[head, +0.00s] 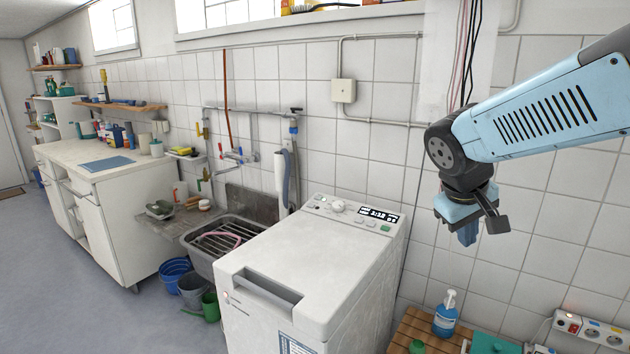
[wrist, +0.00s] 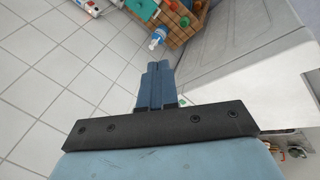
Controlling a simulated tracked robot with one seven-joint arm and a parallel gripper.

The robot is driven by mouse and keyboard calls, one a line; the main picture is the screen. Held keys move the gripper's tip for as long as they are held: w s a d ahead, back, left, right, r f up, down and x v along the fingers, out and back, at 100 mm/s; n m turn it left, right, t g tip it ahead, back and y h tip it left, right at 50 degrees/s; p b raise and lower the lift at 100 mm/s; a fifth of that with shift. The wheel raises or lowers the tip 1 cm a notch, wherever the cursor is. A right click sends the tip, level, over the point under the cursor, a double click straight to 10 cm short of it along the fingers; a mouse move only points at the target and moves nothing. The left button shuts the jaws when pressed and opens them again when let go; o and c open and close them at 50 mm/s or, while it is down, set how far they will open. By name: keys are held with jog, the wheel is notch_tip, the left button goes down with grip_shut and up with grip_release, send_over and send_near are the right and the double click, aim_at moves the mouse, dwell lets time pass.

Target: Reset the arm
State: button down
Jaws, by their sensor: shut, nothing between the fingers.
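My arm comes in from the upper right in the head view, light blue with a dark wrist joint. My gripper (head: 467,236) hangs at its end, pointing down, in front of the tiled wall and to the right of the washing machine (head: 318,262). In the wrist view my gripper (wrist: 158,66) shows its two blue fingers pressed together, with nothing between them. It is apart from everything around it.
Below my gripper, a wooden crate (head: 412,329) and a blue soap bottle (head: 445,316) stand right of the machine. A power strip (head: 592,331) lies at the lower right. A sink (head: 205,250) and a white counter (head: 85,152) are to the left. Floor is open at left.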

jog(key=s+a+r+m+t+y, duration=0.2)
jog(key=s+a+r+m+y, duration=0.1)
jog(key=s, duration=0.5)
jog(key=shift+s+a+r+y, duration=0.15)
jog(key=shift+s+a+y, duration=0.3)
jog(key=shift+a, duration=0.2)
dwell(1.0)
